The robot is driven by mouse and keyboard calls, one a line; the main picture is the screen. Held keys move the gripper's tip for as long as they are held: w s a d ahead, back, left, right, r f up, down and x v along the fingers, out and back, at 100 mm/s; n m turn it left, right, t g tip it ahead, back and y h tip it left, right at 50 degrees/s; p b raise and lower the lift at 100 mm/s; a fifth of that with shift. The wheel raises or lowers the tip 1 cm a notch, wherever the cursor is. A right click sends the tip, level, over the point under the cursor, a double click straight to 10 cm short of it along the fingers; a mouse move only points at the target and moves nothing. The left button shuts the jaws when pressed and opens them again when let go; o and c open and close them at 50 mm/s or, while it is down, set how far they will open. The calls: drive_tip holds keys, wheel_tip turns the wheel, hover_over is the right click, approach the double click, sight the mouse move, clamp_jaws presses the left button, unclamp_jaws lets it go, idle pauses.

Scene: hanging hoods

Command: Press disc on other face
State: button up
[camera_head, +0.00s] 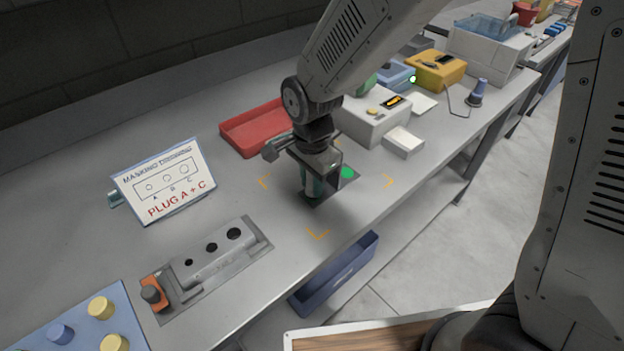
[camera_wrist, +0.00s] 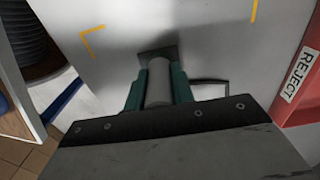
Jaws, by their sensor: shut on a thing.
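My gripper (camera_head: 314,190) points down at the middle of the bench, inside orange corner marks. Its teal fingers (camera_wrist: 158,90) are shut on a grey cylindrical piece (camera_wrist: 159,82), seen between them in the wrist view. The piece's far end is at or just over a dark square patch (camera_wrist: 158,52); I cannot tell whether they touch. In the head view, a green disc (camera_head: 347,173) shows just right of the gripper, by a dark plate. The gripper hides most of the held piece there. A grey block with three holes (camera_head: 212,250) lies in a fixture with an orange clamp (camera_head: 154,296).
A sign (camera_head: 163,184) reads "PLUG A + C". A red tray (camera_head: 256,128) stands behind the gripper; its REJECT label (camera_wrist: 300,76) shows in the wrist view. A white box (camera_head: 377,116) is behind right. A blue bin (camera_head: 335,275) hangs below the front edge. Blue tray with knobs (camera_head: 80,325).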

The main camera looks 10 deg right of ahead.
drive_tip(key=shift+r, duration=3.55)
drive_tip(key=shift+s, duration=0.1)
